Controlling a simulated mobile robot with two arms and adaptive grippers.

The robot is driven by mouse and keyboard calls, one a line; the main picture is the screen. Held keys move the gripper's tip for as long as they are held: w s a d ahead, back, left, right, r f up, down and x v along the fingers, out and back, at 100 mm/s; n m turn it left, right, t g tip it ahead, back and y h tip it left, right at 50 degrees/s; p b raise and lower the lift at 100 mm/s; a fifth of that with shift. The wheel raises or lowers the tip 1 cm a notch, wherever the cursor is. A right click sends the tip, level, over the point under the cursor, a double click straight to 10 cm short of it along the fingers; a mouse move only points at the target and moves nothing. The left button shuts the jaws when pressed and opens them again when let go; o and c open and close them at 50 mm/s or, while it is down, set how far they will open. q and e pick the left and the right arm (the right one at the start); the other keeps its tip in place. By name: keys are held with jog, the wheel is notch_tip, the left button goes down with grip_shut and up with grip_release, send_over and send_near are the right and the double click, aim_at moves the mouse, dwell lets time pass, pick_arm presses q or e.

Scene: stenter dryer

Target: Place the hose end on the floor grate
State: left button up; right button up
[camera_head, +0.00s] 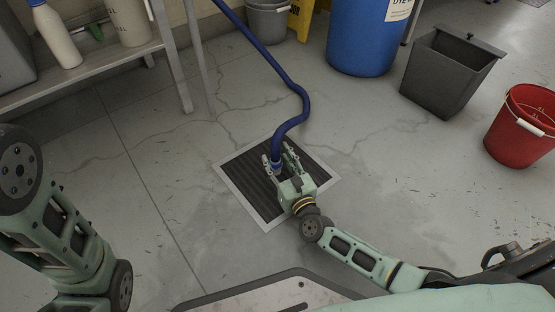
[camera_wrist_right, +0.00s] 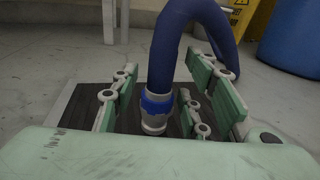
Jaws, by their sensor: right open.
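The blue hose (camera_head: 286,80) comes down from the top of the head view and bends to the floor grate (camera_head: 251,184), a dark slatted square with a pale frame. Its end (camera_head: 276,163) is over the grate and points down. In the right wrist view the hose end (camera_wrist_right: 155,111) has a blue collar and a grey tip at the dark slats. My right gripper (camera_head: 279,157) is open, with its fingers on either side of the hose end and gaps between. It also shows in the right wrist view (camera_wrist_right: 165,100). My left gripper is out of view.
A red bucket (camera_head: 524,126), a grey bin (camera_head: 447,72) and a blue drum (camera_head: 368,36) stand at the right and back. A metal shelf (camera_head: 90,66) with bottles is at upper left. The floor left of the grate is clear.

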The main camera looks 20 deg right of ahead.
jog(key=shift+r, duration=0.15)
jog(key=shift+s, duration=0.4)
jog(key=s+p, duration=0.1)
jog(key=s, duration=0.2)
jog(key=s+p, duration=0.2)
jog(key=s, duration=0.2)
jog(key=s+d+p, duration=0.1)
jog(key=s, duration=0.2)
jog(key=shift+s, duration=0.25)
jog(key=shift+s+d+p, duration=0.1)
jog(key=shift+s+p, duration=0.2)
jog(key=shift+s, duration=0.05)
